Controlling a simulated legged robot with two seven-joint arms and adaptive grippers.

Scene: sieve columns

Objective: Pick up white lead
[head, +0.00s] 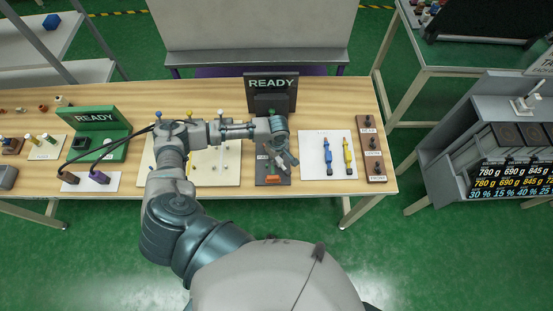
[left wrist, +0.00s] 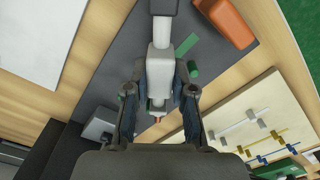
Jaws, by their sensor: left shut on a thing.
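The white lead (left wrist: 160,72) shows in the left wrist view as a pale, blocky plug with a narrower grey-white part at its upper end. It lies between the two fingers of my left gripper (left wrist: 160,98), which is shut on it. Below the plug is a dark grey mat (left wrist: 105,55). In the head view my left gripper (head: 283,153) is over the grey mat (head: 264,170), in front of the right READY stand (head: 271,84). The gripper hides most of the lead there. My right gripper is not in view.
An orange block (head: 273,179) lies at the mat's front. A white sheet (head: 315,151) with a blue and a yellow lead is to the right, then a brown labelled strip (head: 371,148). The pegboard (head: 230,165) is to the left. Two dark cables run by the green READY stand (head: 98,122).

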